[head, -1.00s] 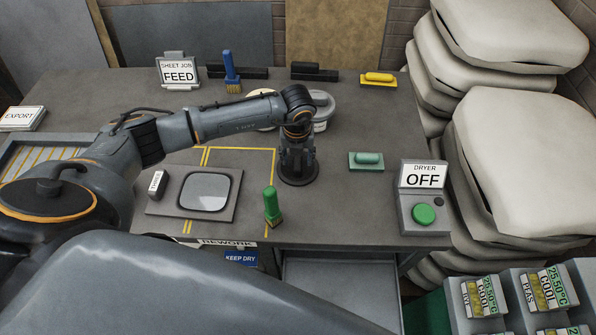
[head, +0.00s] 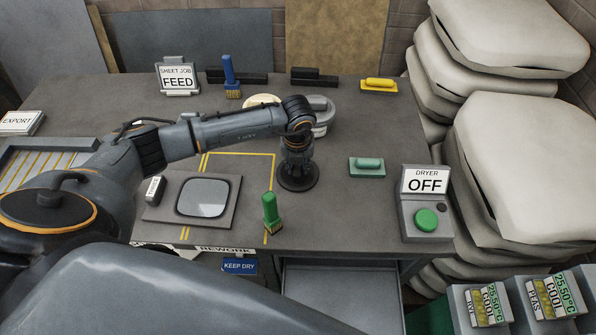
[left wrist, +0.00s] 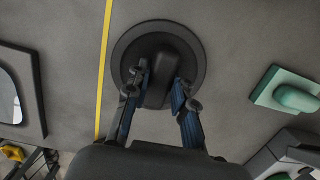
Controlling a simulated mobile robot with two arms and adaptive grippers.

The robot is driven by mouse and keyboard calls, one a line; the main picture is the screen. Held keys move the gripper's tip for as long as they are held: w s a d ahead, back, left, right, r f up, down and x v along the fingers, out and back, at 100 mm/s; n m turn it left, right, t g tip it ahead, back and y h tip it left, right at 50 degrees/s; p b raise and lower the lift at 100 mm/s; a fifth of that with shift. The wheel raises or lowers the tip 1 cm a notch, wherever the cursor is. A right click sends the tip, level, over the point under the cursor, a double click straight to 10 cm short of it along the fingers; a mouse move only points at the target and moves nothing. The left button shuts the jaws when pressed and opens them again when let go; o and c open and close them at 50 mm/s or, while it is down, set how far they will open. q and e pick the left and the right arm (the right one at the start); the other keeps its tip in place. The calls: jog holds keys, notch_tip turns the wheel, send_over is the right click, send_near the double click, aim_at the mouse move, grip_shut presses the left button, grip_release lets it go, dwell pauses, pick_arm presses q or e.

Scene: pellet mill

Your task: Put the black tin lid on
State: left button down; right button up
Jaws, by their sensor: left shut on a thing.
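The black lid (head: 298,182) is a round disc with a raised handle bar on top. My left gripper (head: 297,157) points straight down over it. In the left wrist view the fingers (left wrist: 160,88) are closed about the handle of the lid (left wrist: 192,65), which is level over bare bench, right of a yellow line. I cannot tell if the lid touches the bench. A grey tub (head: 323,122) stands behind my left wrist, partly hidden, with a cream round thing (head: 262,102) to its left. I cannot tell which is the tin. My right gripper is out of view.
On the bench (head: 400,130) are a green brush (head: 271,215), a green-handled block (head: 367,167), a yellow-handled block (head: 378,84), a blue brush (head: 230,77), a dark-framed plate (head: 208,197) and the dryer box (head: 425,210). White sacks (head: 520,165) are stacked on the right.

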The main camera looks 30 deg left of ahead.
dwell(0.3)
pick_arm(q)
jog(key=shift+r+p, duration=1.3)
jog(key=shift+r, duration=0.7)
jog(key=shift+a, duration=0.1)
